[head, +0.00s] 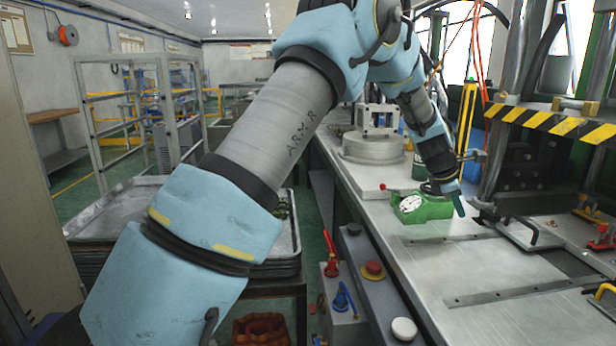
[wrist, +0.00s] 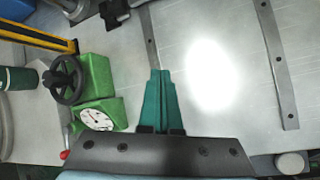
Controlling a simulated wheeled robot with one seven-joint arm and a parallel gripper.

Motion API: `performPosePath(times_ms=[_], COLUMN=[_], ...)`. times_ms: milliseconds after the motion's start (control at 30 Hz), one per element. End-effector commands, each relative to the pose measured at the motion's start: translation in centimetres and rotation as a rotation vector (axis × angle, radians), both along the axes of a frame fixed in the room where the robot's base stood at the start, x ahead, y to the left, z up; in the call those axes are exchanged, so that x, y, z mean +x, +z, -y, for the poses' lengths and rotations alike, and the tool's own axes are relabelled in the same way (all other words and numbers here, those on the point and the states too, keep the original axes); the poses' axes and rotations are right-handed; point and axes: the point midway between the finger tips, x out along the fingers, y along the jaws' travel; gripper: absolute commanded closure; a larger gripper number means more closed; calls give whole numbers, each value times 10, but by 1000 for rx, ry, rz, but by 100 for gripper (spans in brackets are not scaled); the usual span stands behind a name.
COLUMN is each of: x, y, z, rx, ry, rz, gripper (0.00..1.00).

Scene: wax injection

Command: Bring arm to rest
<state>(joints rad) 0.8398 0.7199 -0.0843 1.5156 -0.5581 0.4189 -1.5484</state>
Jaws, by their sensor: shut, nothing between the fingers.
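My arm reaches across the head view from the lower left to the upper right and bends down over the metal workbench (head: 430,262). My gripper (head: 459,207) hangs at its end, beside the green gauge device (head: 428,211) and close above the bench. In the wrist view the teal fingers of my gripper (wrist: 160,76) are together, with nothing between them. The green device (wrist: 98,72) with its black handwheel and white dial lies just left of the fingers there, apart from them.
A press with a yellow-black striped guard (head: 555,122) stands at the right. Metal rails (head: 520,291) lie on the bench. A red button (head: 374,268) sits on a grey box at the bench's front. Stacked trays (head: 112,207) stand at the left. The bench's front middle is clear.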

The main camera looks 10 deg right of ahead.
Motion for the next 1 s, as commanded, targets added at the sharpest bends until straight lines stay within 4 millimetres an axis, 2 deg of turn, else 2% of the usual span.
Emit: performPosePath(times_ms=[33,100,167,200,267,300,467,500,600,700,800,900,1000], x=[17,33,43,48,51,52,35,27,-1,-35,-66,-88,-99], y=[4,6,7,8,9,9,9,9,7,3,-1,-4,-6], z=[-38,-87,-130,-159,-203,-232,-348,-376,-442,-495,-531,-551,-560], rx=[42,104,161,200,258,296,445,480,555,609,639,653,658], ry=[-37,-108,-170,-214,-285,-333,-542,-599,-747,-890,-1005,-1085,-1127], rz=[54,127,183,216,262,288,364,376,394,398,394,390,389], gripper=[100,100,100,100,100,100,100,100,100,100,100,100,100])
